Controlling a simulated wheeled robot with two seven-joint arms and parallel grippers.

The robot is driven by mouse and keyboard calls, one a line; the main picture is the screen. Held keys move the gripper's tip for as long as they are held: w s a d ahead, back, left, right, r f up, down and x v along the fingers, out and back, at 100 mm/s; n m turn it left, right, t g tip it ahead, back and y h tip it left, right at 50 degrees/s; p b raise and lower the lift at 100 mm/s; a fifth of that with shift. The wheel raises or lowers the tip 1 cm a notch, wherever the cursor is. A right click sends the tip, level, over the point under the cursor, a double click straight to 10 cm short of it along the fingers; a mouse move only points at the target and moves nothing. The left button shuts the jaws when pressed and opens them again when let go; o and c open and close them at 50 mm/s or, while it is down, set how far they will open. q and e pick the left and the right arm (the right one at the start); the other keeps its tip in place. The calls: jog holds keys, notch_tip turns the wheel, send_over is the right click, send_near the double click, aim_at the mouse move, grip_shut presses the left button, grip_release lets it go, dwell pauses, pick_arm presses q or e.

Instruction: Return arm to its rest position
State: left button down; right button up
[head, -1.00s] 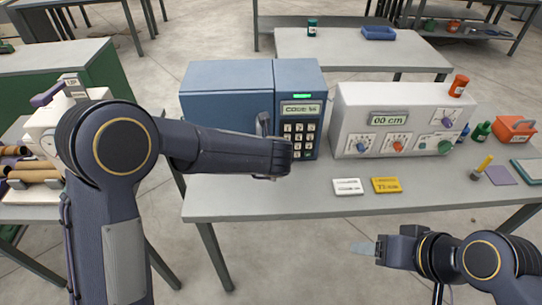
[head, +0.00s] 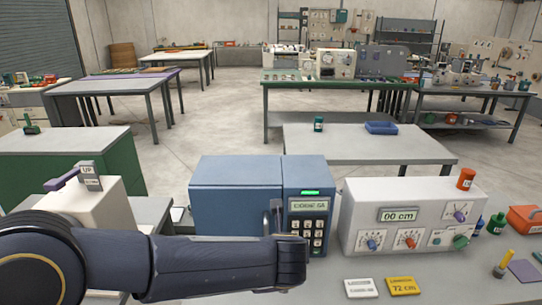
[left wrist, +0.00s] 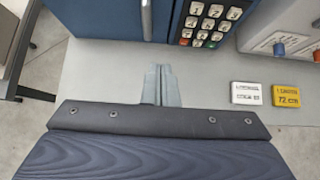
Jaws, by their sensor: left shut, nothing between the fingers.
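My left arm comes in from the left in the head view, its end in front of the keypad; its fingers are hidden there. In the left wrist view my left gripper (left wrist: 158,87) is shut and empty above the bare grey table (left wrist: 110,60), in front of the blue cabinet (head: 235,192). The keypad (head: 307,232) on the cabinet's right part is just beyond my arm's end. A green light shows above its small screen. A grey upright handle (left wrist: 147,18) is on the cabinet front. My right gripper is out of view.
A white card (head: 360,288) and a yellow card (head: 403,286) lie in front. A white machine (head: 95,205) stands left.

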pick_arm(q)
jog(key=s+a+r+m+t+h, duration=0.3)
jog(key=a+r+m+h, duration=0.4)
jog(key=a+r+m, duration=0.7)
jog(key=s+a+f+m+g+y, duration=0.1)
jog(key=s+a+f+m+g, duration=0.2)
jog(key=s+f+m, duration=0.4)
jog(key=s+a+f+m+g+y, duration=0.2)
jog(key=s+a+f+m+g, duration=0.2)
jog(key=s+m, duration=0.9)
jog(key=s+a+f, duration=0.2)
jog(key=s+f, duration=0.1)
jog(key=f, duration=0.1)
jog(key=shift+s+f, duration=0.2)
jog(key=shift+f, duration=0.1)
